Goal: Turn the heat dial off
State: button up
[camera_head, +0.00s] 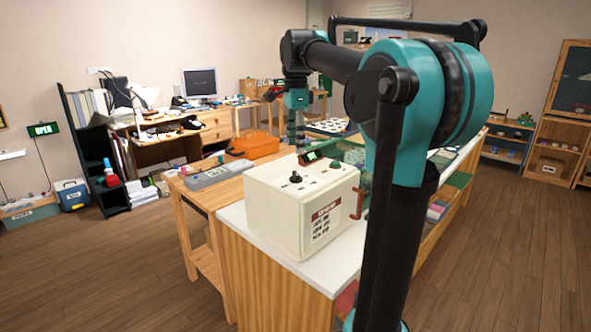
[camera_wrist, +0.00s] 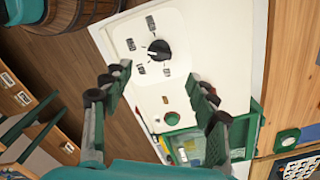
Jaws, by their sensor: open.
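The heat dial is a black round knob with a white pointer mark (camera_wrist: 159,49), on the pale top panel of a cream box. In the wrist view the mark lies on the knob's left side, and several small dark labels surround the knob; I cannot read them. In the head view the dial (camera_head: 295,177) stands on top of the cream box (camera_head: 283,217). My gripper (camera_wrist: 160,88) is open and empty, its fingers spread below the dial in the picture, apart from it.
The box stands on a white-topped counter (camera_head: 238,222). A grey case (camera_head: 219,174) and an orange toolbox (camera_head: 255,144) lie on the wooden table behind.

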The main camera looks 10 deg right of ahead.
aim_at(296, 173)
notch_tip(296, 173, down, 9)
jog(key=shift+r, duration=0.1)
jog(key=shift+c, duration=0.2)
jog(key=c, duration=1.1)
